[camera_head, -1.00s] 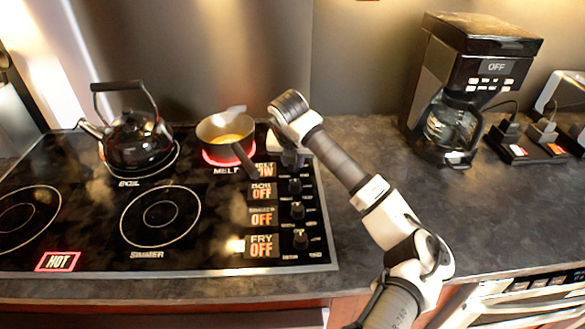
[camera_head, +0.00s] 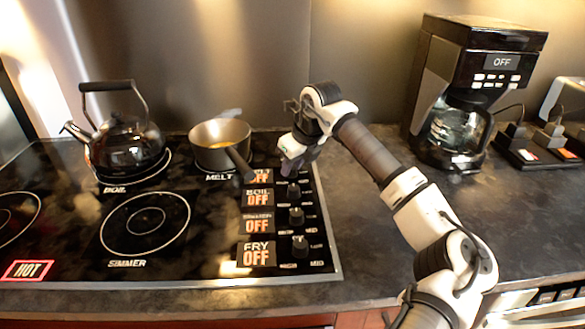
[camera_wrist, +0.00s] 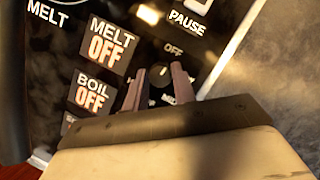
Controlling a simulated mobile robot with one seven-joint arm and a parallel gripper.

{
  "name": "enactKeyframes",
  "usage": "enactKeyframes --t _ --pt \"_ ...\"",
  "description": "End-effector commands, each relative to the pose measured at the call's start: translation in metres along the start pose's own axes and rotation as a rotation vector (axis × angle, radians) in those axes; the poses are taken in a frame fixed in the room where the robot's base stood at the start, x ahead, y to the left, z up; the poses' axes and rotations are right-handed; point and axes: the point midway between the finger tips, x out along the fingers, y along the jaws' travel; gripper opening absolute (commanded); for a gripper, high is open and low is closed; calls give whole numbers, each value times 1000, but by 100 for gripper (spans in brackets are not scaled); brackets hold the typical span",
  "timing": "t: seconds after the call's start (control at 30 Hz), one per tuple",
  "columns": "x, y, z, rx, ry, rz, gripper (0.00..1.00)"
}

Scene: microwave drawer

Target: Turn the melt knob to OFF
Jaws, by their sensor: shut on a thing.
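The melt knob (camera_wrist: 159,77) is a small dark round knob between my fingertips in the wrist view. My gripper (camera_wrist: 158,71) is shut on it, one finger on each side. The melt display (camera_wrist: 108,49) reads OFF in orange beside it. In the head view my gripper (camera_head: 289,163) is over the far end of the knob column and hides the melt knob. The melt display (camera_head: 262,176) is partly covered there by the pan handle. The pan (camera_head: 220,135) sits on the melt burner, which shows no red glow.
The boil, simmer and fry knobs (camera_head: 299,245) line up nearer the front, with displays reading OFF. A black kettle (camera_head: 122,143) stands on the boil burner. A coffee maker (camera_head: 480,60) is at the right.

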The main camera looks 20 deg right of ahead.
Motion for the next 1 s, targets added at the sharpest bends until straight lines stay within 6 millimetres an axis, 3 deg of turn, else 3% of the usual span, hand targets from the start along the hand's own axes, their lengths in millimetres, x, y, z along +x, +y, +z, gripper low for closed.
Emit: enactKeyframes --t 0.3,0.8,0.83,1.0 --pt "0 -1 0 -97 1 40 4" --pt "0 -1 0 -114 1 46 4" --pt "0 -1 0 -114 1 46 29" --pt "0 -1 0 -113 1 46 48"
